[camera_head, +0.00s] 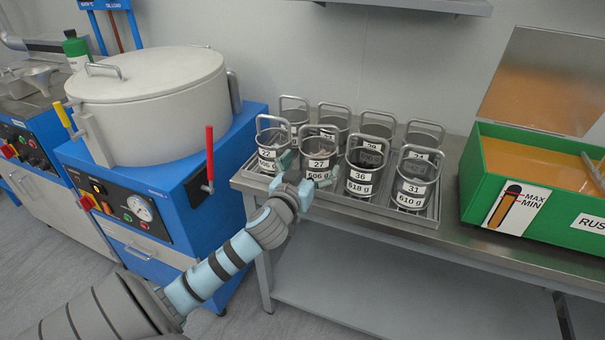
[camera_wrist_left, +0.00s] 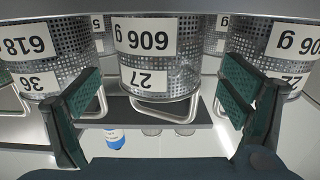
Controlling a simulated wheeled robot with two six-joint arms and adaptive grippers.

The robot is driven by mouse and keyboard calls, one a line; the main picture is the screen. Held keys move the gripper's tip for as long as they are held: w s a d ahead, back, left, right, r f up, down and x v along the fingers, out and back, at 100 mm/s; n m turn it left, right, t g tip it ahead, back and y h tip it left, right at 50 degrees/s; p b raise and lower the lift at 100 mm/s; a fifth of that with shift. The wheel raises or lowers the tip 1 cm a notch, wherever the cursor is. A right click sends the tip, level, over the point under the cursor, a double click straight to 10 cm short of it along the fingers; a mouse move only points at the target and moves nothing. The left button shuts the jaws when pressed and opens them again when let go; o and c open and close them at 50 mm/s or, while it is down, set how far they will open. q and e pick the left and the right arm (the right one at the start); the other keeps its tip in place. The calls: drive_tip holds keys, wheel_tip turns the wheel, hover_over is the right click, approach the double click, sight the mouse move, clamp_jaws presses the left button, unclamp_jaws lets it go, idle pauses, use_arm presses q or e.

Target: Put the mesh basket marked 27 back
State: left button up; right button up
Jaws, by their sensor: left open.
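The mesh basket marked 27 (camera_head: 318,143) stands upright in the front row of the metal tray (camera_head: 387,211), with light pieces inside. My left gripper (camera_head: 311,170) is just in front of it, open, and covers part of its lower front. In the left wrist view, which is upside down, the basket marked 27 (camera_wrist_left: 155,60) is centred ahead of the spread green fingers of my left gripper (camera_wrist_left: 160,92). Nothing is held between them. I cannot tell whether a finger touches the basket. My right gripper is out of view.
Baskets marked 36 (camera_head: 366,165) and 31 (camera_head: 411,183) stand to the right, another basket (camera_head: 271,143) to the left, and more behind. A green bin (camera_head: 540,185) of orange liquid is on the steel bench at right. A blue machine (camera_head: 160,190) stands left.

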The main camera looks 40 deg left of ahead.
use_arm(q)
drive_tip(key=v, duration=0.7)
drive_tip(key=shift+p, duration=0.35)
drive_tip(key=shift+s, duration=0.1)
drive_tip(key=s+d+f+m+g+h, duration=0.1)
drive_tip(key=s+d+f+g, duration=0.1)
drive_tip(key=s+f+g, duration=0.35)
drive_tip(key=s+d+f+g, duration=0.25)
drive_tip(key=s+f, duration=0.35)
drive_tip(key=f, duration=0.4)
drive_tip(key=s+d+f+m+g+h+p, duration=0.1)
drive_tip(key=s+d+f+m+g+h, duration=0.35)
drive_tip(key=s+d+f, duration=0.5)
drive_tip(key=s+a+f+n+g+p, duration=0.1)
drive_tip(key=s+f+p, duration=0.15)
drive_tip(key=f, duration=0.25)
drive_tip(key=s+a+f+g+p, duration=0.1)
drive_tip(key=f+p, duration=0.2)
drive_tip(key=f, duration=0.3)
drive_tip(key=s+f+p, duration=0.2)
drive_tip(key=s+f, duration=0.1)
drive_tip(key=s, duration=0.4)
drive_tip(key=s+f+p, duration=0.3)
drive_tip(key=s+f, duration=0.1)
drive_tip(key=s, duration=0.3)
drive_tip(key=shift+a+f+g+y, duration=0.15)
drive_tip(key=shift+a+g+y, duration=0.15)
drive_tip(key=shift+g+y, duration=0.05)
